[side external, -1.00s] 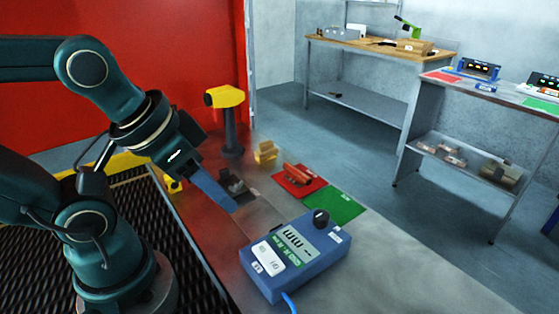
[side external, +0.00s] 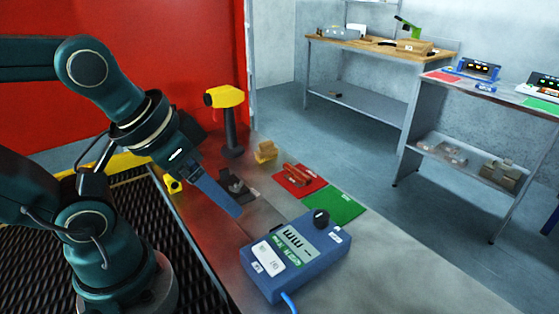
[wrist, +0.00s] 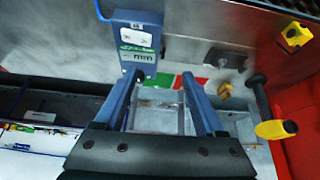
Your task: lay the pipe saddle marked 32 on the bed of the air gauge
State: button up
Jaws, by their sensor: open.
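A blue box with a display reading mm, a dark knob and a cable, seemingly the air gauge (side external: 280,276), stands on the metal table; it also shows in the wrist view (wrist: 136,40). No bed can be made out for certain. A small dark pad (side external: 252,195) with grey pieces lies behind my gripper (side external: 238,213); it also shows in the wrist view (wrist: 226,58). I cannot read a 32 anywhere, so I cannot tell which piece is the pipe saddle. My gripper (wrist: 162,76) is open and empty between the pad and the box, above the table.
A red mat (side external: 288,188) with reddish pieces and a green mat (side external: 335,206) lie beyond the box. A yellow-headed tool (side external: 224,98) stands upright behind, near yellowish blocks (side external: 265,152). The table's right front is clear. Benches stand farther back.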

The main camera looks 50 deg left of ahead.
jog(key=w+a+r+n+y, duration=0.2)
jog(key=w+a+r+n, duration=0.1)
jog(key=w+r+n, duration=0.5)
jog(key=n+g+y, duration=0.2)
jog(key=n, duration=0.3)
send_over(297, 171)
jog(key=s+d, duration=0.1)
jog(key=d, duration=0.3)
notch_tip(297, 171, down, 10)
jog(key=r, duration=0.1)
jog(key=a+f, duration=0.1)
jog(key=f, duration=0.3)
jog(key=a+f+g, duration=0.1)
jog(key=f, duration=0.3)
jog(key=a+f+g, duration=0.1)
jog(key=f, duration=0.4)
jog(key=shift+w+a, duration=0.15)
jog(key=shift+w, duration=0.2)
jog(key=shift+w+a+f, duration=0.1)
jog(key=shift+a+f, duration=0.05)
jog(key=shift+f, duration=0.3)
grip_shut()
